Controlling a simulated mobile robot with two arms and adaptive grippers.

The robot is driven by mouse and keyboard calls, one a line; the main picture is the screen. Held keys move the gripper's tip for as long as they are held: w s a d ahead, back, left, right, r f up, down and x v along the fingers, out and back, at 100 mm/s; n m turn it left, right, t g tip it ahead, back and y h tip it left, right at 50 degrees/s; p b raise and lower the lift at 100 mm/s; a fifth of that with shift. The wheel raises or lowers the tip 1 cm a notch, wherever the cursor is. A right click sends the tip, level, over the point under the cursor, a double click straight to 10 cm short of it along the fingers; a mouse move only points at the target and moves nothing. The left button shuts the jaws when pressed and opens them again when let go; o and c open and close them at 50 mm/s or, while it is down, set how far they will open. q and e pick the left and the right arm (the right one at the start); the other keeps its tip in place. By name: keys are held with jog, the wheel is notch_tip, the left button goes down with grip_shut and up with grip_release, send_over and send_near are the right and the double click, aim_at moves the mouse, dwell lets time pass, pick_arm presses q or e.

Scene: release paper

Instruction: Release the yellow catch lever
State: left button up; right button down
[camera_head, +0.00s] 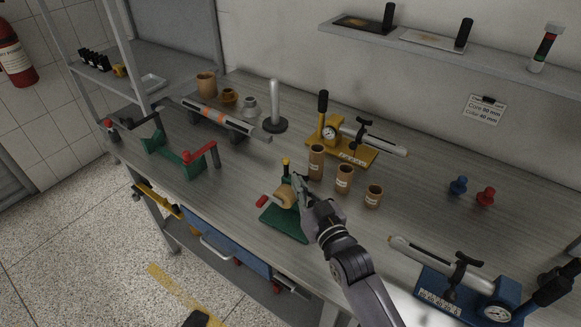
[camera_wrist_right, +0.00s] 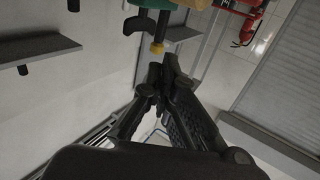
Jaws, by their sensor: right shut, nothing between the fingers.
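The catch lever with the yellow tip (camera_head: 286,162) stands up from the green stand (camera_head: 284,223), which carries a tan paper roll (camera_head: 285,195) and a red handle (camera_head: 262,202). My right gripper (camera_head: 299,182) is shut and empty, just right of the lever and roll. In the right wrist view its fingertips (camera_wrist_right: 163,72) are close to the yellow tip; I cannot tell whether they touch. My left gripper is not in view.
Several cardboard tubes (camera_head: 344,178) stand just right of my right gripper. A yellow-based gauge device (camera_head: 345,150) is behind them. A blue-based device (camera_head: 465,295) is at front right. A green frame with a red handle (camera_head: 190,158) is to the left.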

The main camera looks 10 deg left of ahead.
aim_at(286, 163)
jog(key=p+x, duration=0.1)
jog(key=x, duration=0.3)
jog(key=shift+w+r, duration=0.1)
jog(key=shift+x, duration=0.8)
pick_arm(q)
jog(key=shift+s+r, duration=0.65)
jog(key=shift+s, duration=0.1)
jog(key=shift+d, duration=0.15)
